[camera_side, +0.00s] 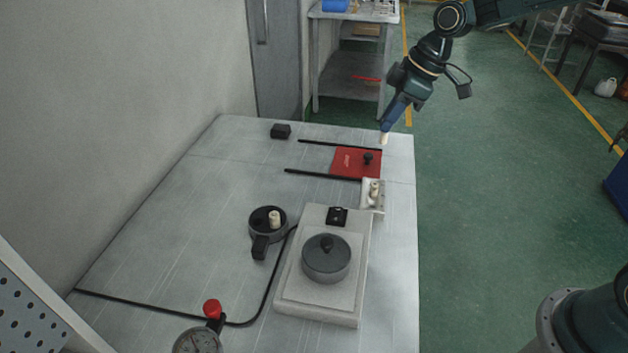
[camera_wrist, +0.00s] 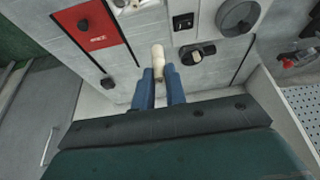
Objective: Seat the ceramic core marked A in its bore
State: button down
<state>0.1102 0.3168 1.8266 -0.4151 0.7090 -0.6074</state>
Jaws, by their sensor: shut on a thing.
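My gripper (camera_side: 385,129) is shut on a cream ceramic core (camera_side: 383,139) and holds it above the far right edge of the table. In the wrist view the blue fingers (camera_wrist: 159,72) close around the core (camera_wrist: 158,56), which points away from the palm. I cannot read a letter on it. A small white tray (camera_side: 367,208) near the right edge holds pale cores (camera_side: 375,189). A round dark fixture (camera_side: 258,229) with a handle stands mid-table with a cream piece (camera_side: 274,218) upright on it. I cannot make out which opening is the bore for A.
A pale block (camera_side: 318,314) carries a round grey lid with a knob (camera_side: 326,258) and a small black unit (camera_side: 337,216). A red plate (camera_side: 346,162) lies between black rails. A gauge (camera_side: 198,341) with a red knob stands in front, near a black cable. The left table area is clear.

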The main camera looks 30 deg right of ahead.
notch_tip(320, 180, down, 20)
jog(key=shift+r, duration=0.2)
dwell(0.8)
jog(key=shift+f, duration=0.15)
jog(key=c, duration=1.7)
grip_release()
jog(key=shift+r, duration=0.2)
jog(key=v, duration=1.2)
jog(key=shift+w, duration=0.1)
jog(key=shift+a+r, duration=0.1)
